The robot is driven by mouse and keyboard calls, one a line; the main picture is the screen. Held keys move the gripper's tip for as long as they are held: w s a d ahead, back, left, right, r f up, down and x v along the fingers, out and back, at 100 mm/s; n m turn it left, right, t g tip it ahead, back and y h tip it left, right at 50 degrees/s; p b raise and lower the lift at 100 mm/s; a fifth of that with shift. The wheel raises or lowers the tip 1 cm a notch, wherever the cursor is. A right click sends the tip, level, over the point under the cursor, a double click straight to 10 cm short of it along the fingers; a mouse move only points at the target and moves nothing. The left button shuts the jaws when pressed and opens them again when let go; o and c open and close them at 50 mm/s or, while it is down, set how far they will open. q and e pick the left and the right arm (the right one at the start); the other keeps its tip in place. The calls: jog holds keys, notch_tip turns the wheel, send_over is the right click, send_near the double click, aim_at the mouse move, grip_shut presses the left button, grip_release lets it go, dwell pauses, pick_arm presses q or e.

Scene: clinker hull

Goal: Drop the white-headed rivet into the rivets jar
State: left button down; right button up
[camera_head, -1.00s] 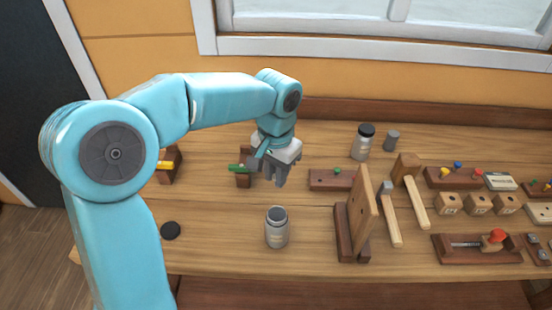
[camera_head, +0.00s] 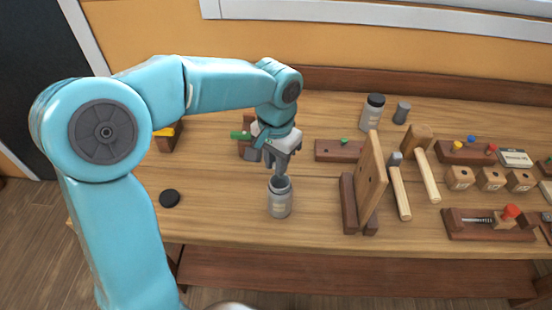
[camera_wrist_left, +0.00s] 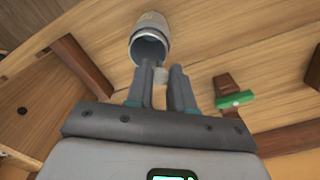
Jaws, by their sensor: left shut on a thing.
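My left gripper (camera_head: 281,172) points down just above the open mouth of a grey jar (camera_head: 280,203) with a pale label. The jar stands upright, without a lid, on the bench. In the left wrist view the gripper (camera_wrist_left: 163,72) is shut on a small white piece, the white-headed rivet (camera_wrist_left: 160,76), between its fingertips. The jar (camera_wrist_left: 151,27) also shows there, its dark mouth close beside the fingertips. The rivet's shank is hard to make out, and the label is too small to read. My right gripper is in neither view.
A black-lidded jar (camera_head: 372,113) and a grey cylinder (camera_head: 402,112) are behind. The bench front around the jar is clear.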

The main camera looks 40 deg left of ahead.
pick_arm(q)
jog(key=shift+w+d, duration=0.1)
jog(key=c, duration=0.9)
grip_release()
notch_tip(320, 180, up, 16)
jog(key=p, duration=0.1)
jog(key=shift+r, duration=0.15)
